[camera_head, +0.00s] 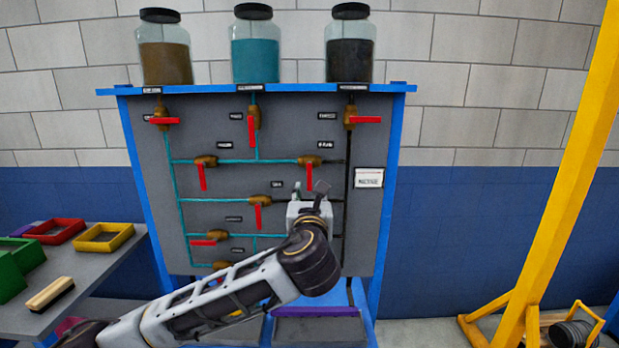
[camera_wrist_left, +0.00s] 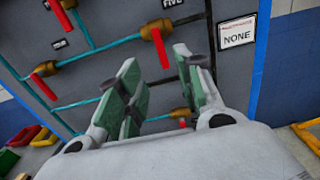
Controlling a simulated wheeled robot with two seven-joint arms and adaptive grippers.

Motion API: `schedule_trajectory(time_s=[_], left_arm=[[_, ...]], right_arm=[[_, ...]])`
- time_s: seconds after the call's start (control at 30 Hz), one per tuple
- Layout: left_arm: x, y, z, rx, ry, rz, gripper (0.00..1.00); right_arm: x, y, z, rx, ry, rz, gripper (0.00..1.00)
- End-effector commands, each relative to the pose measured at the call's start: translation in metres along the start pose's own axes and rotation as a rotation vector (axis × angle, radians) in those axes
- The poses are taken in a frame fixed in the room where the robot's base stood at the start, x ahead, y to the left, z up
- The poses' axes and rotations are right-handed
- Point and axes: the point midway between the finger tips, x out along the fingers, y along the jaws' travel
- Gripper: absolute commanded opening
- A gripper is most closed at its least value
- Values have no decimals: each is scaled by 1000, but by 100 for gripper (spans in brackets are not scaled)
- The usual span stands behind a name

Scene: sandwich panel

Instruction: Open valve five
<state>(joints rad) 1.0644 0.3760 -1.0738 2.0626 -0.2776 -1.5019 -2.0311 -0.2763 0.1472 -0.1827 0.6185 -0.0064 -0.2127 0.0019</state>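Valve five (camera_head: 309,161) is a brass valve on a horizontal pipe at the panel's right. Its red handle (camera_head: 309,176) hangs down across the pipe. In the left wrist view the valve (camera_wrist_left: 156,29) sits under a partly cut-off "FIVE" label (camera_wrist_left: 173,3), and its handle (camera_wrist_left: 161,48) points down towards the gap between my fingers. My left gripper (camera_head: 309,190) is just below the handle in the head view. Its fingers are apart and empty in the left wrist view (camera_wrist_left: 160,85). I cannot tell whether they touch the handle. My right gripper is not in view.
Other red-handled valves (camera_head: 205,161) surround it on the grey panel (camera_head: 370,235). A sign (camera_head: 369,178) is at right. Jars (camera_head: 254,50) stand on top. A table with trays (camera_head: 104,237) is left, a yellow frame (camera_head: 560,190) right.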

Motion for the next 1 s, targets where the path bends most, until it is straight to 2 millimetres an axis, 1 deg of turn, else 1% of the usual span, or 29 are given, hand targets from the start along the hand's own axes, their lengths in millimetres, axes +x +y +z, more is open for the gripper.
schedule_trajectory(time_s=[0.1, 0.23, 0.73, 1.0], left_arm=[[8, 0, 0, 0, 0, 1, 36], [19, 0, 0, 0, 0, 1, 36], [70, 0, 0, 0, 1, 2, 36], [96, 0, 1, -1, 0, 1, 36]], right_arm=[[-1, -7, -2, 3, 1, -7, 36], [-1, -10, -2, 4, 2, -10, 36], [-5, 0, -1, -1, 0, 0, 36], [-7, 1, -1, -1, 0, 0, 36]])
